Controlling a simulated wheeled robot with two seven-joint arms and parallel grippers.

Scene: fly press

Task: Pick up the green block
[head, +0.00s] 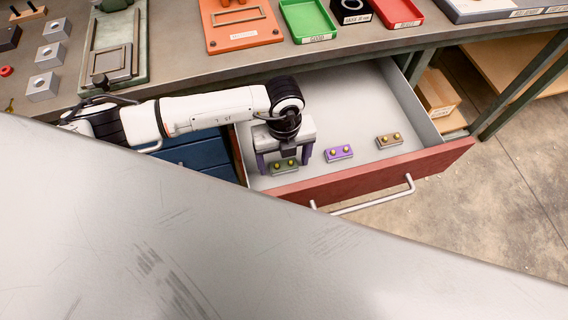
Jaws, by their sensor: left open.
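The green block (284,167) lies on the floor of an open drawer (362,95), near its front left corner, with small gold knobs on top. My left gripper (284,162) points down over the green block. Its jaws are open, with a purple-grey finger on each side of the block. I cannot tell whether the fingers touch it. The gripper and wrist hide part of the drawer behind the block. My right gripper is not in view.
A purple block (339,153) and a brown block (389,141) lie to the right in the drawer. The drawer's red front (440,160) has a metal handle (378,200). The workbench above holds a green tray (308,20), a red tray (398,12) and an orange plate (240,35). A large pale surface fills the foreground.

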